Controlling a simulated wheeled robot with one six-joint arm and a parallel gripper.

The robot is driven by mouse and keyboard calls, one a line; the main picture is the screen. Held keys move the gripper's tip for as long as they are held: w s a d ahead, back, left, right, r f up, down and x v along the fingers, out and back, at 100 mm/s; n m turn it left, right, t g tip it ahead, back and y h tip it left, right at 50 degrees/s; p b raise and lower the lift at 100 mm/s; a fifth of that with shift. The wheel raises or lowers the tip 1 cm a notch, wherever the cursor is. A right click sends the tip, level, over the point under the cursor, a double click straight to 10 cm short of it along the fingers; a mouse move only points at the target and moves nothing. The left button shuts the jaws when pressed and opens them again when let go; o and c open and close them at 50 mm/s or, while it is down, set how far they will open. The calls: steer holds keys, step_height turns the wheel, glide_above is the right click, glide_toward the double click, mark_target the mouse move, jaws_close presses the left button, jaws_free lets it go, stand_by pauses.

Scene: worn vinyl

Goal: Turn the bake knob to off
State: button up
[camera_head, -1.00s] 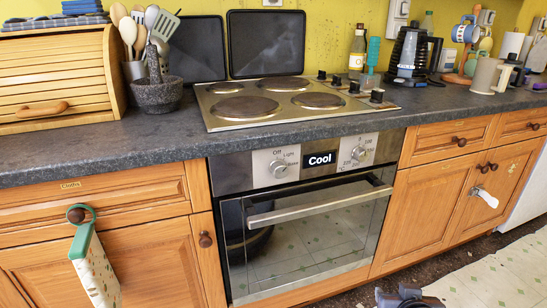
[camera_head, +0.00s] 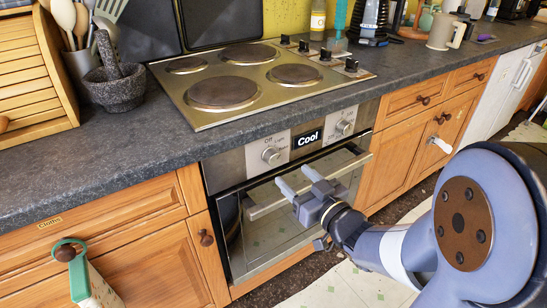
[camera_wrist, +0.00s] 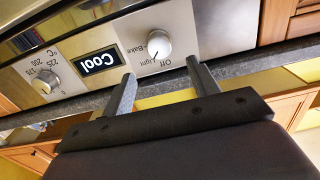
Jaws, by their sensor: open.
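The bake knob (camera_head: 271,155) is a round silver knob at the left of the oven's control panel. In the wrist view the same knob (camera_wrist: 158,44) shows with the words Off, Light and Bake around it; its exact pointer setting is hard to tell. My gripper (camera_head: 295,178) is open and empty, in front of the oven door near the handle, below and right of the knob. In the wrist view my gripper's (camera_wrist: 160,70) two fingers point towards the panel, with the knob beyond and between their tips, apart from them.
A second knob (camera_head: 344,127) with temperature numbers sits right of the "Cool" display (camera_head: 309,138). The oven handle bar (camera_head: 262,209) juts out below the panel. The dark worktop (camera_head: 150,142) overhangs above. A green-and-white thing (camera_head: 78,272) hangs from a cupboard knob at lower left.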

mark_target(276, 159)
steer(key=b+x, duration=0.1)
steer(key=x, duration=0.7)
steer(key=shift+w+a, duration=0.2)
steer(key=shift+c, duration=0.5)
steer(key=c, duration=0.9)
